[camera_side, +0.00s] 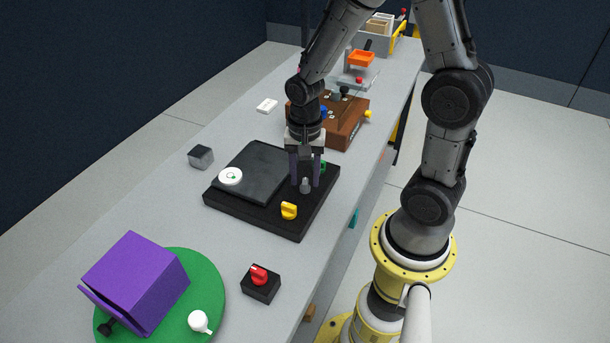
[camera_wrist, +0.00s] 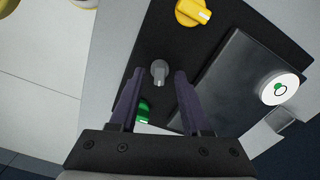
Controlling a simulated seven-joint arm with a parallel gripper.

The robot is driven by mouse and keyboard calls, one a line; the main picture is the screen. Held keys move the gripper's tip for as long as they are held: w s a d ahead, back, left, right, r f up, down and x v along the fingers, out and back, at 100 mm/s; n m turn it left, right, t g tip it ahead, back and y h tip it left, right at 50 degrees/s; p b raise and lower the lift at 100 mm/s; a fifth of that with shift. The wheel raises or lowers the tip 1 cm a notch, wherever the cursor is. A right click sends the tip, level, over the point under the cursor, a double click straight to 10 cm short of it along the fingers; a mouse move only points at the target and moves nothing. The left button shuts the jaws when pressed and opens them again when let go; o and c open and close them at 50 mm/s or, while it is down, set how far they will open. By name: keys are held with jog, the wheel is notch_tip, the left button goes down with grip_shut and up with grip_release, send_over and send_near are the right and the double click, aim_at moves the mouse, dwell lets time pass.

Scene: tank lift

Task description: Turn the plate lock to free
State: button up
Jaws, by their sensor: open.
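A black base (camera_side: 270,222) on the bench carries a dark flat plate (camera_side: 257,165) and several knobs. A grey knob (camera_side: 305,187) stands on the base beside the plate; it also shows in the wrist view (camera_wrist: 160,72). A yellow knob (camera_side: 289,210) and a partly hidden green knob (camera_side: 323,167) sit on either side of it. I cannot tell from labels which knob is the plate lock. My gripper (camera_side: 305,182) points down over the grey knob, jaws open. In the wrist view the knob appears between the fingertips (camera_wrist: 158,76), with gaps on both sides.
A white dial with a green mark (camera_side: 230,176) sits at the plate's corner. A grey cube (camera_side: 201,157) lies left of the base. A brown box (camera_side: 345,130) stands close behind my gripper. A red knob on a black block (camera_side: 260,283) and a purple box (camera_side: 137,280) stand nearer the camera.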

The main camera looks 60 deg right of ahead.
jog(key=shift+f, duration=0.15)
jog(key=shift+c, duration=0.3)
grip_shut()
jog(key=shift+n, duration=0.4)
jog(key=n, duration=0.6)
jog(key=shift+n, duration=0.3)
jog(key=n, duration=0.6)
jog(key=shift+n, duration=0.4)
